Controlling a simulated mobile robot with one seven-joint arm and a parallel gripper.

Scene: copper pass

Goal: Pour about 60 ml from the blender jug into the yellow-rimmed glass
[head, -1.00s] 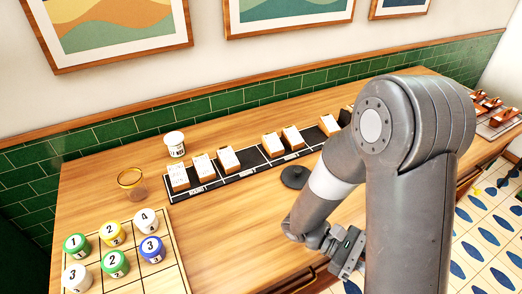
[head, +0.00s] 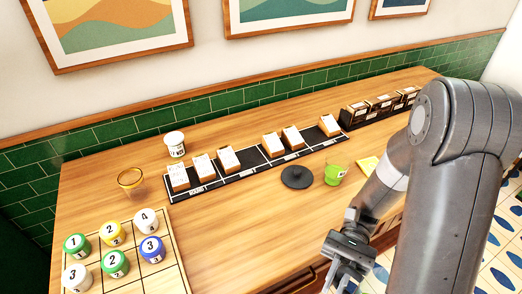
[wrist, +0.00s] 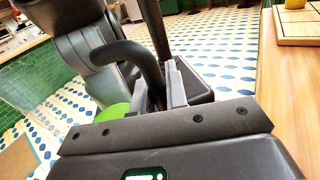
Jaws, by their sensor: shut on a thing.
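The yellow-rimmed glass (head: 130,180) stands upright on the left of the wooden counter, clear, with a golden rim. My gripper (head: 345,272) is low at the counter's front edge in the head view, well right of the glass. In the wrist view my gripper (wrist: 166,92) is shut on a dark curved handle (wrist: 138,52), which looks like the blender jug's. The jug's body is hard to make out there. A bright green patch (wrist: 115,112) shows beside the fingers; I cannot tell whether it is the jug's contents.
A green cup (head: 335,174) and black disc (head: 297,178) stand mid-counter. A black card rack (head: 255,158) and white tub (head: 174,144) lie behind. Several numbered jars stand on a wooden grid board (head: 172,249) at front left. Counter between is clear.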

